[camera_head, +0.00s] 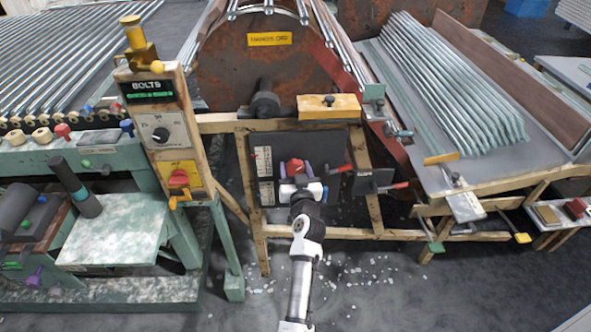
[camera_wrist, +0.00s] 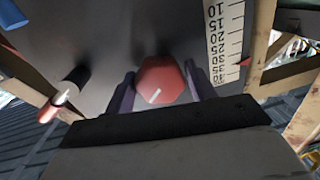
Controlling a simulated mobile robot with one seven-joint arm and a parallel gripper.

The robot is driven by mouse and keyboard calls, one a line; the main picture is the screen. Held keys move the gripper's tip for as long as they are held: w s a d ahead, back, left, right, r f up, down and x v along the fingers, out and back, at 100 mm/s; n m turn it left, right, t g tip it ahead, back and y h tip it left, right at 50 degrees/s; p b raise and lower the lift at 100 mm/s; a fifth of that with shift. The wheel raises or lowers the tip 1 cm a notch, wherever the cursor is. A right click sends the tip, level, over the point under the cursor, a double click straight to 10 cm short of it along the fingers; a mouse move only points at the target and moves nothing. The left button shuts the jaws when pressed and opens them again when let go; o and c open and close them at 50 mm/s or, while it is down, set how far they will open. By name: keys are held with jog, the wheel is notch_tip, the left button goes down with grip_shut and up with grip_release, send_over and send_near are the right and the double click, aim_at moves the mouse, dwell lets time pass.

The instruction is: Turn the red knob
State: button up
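In the head view the red knob (camera_head: 295,167) shows just beyond my gripper (camera_head: 301,181), at the wooden frame below the large rusty drum. My gripper hides part of it there.
A scale strip (camera_wrist: 226,40) lies right of the knob in the wrist view. A red-tipped handle (camera_wrist: 52,107) sticks out at left. In the head view, red-handled levers (camera_head: 393,186) stand right of my gripper. A control post (camera_head: 160,130) with another red knob (camera_head: 179,180) stands left.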

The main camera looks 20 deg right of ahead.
jog(key=c, duration=0.6)
jog(key=shift+m, duration=0.4)
jog(key=m+b, duration=0.1)
jog(key=m, duration=0.2)
jog(key=shift+a+f+m, duration=0.1)
jog(key=shift+m, duration=0.3)
jog(key=m, duration=0.4)
jog(key=shift+m+t, duration=0.3)
jog(key=shift+m, duration=0.1)
jog(key=m+p, duration=0.1)
jog(key=m, duration=0.2)
jog(key=m+h+p, duration=0.1)
jog(key=m, duration=0.1)
jog(key=shift+r+m, duration=0.2)
jog(key=shift+m, duration=0.2)
jog(key=m+h+p, duration=0.1)
jog(key=m+p, duration=0.1)
jog(key=m, duration=0.3)
jog(key=shift+m, duration=0.3)
